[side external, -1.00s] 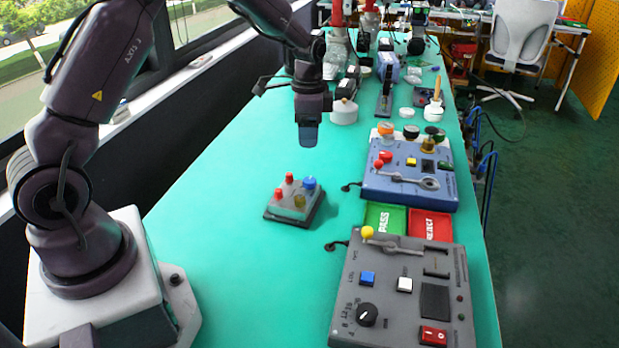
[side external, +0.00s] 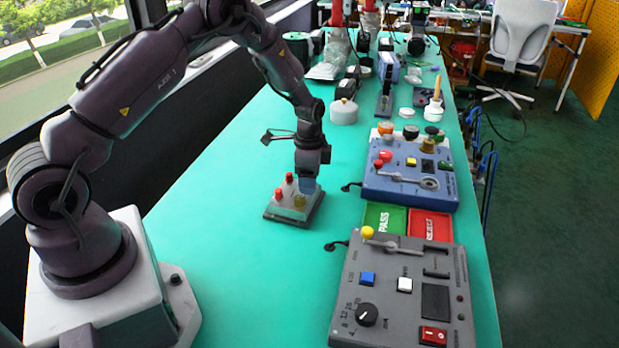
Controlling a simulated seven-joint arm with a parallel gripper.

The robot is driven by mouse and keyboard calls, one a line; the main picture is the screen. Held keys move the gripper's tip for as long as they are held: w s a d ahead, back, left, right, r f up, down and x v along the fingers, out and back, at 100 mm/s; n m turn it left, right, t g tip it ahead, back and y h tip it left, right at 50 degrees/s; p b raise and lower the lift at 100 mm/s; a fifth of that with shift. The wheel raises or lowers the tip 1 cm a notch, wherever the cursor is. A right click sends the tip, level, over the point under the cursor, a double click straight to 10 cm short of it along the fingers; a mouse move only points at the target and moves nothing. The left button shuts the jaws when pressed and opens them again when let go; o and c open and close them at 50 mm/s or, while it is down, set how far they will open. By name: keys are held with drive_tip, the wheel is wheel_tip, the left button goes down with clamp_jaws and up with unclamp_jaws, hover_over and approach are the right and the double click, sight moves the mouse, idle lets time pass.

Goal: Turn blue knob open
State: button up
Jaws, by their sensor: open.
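The valve positioner (side external: 291,212) is a small grey block on a dark base, standing on the green table. On its top are red knobs (side external: 279,194) at the left and back and a yellow-brown knob (side external: 299,202) at the front. The jaws are open. I cannot tell whether the fingers touch the knob.
A blue control panel (side external: 440,190) and a grey control panel (side external: 400,318) stand to the right, with green PASS (side external: 385,219) and red REJECT (side external: 431,225) pads between them. A white round container (side external: 343,112) stands behind. The table (side external: 230,270) is clear left of and in front of the positioner.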

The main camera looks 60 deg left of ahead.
drive_tip(key=shift+f, duration=0.25)
drive_tip(key=c, duration=0.9)
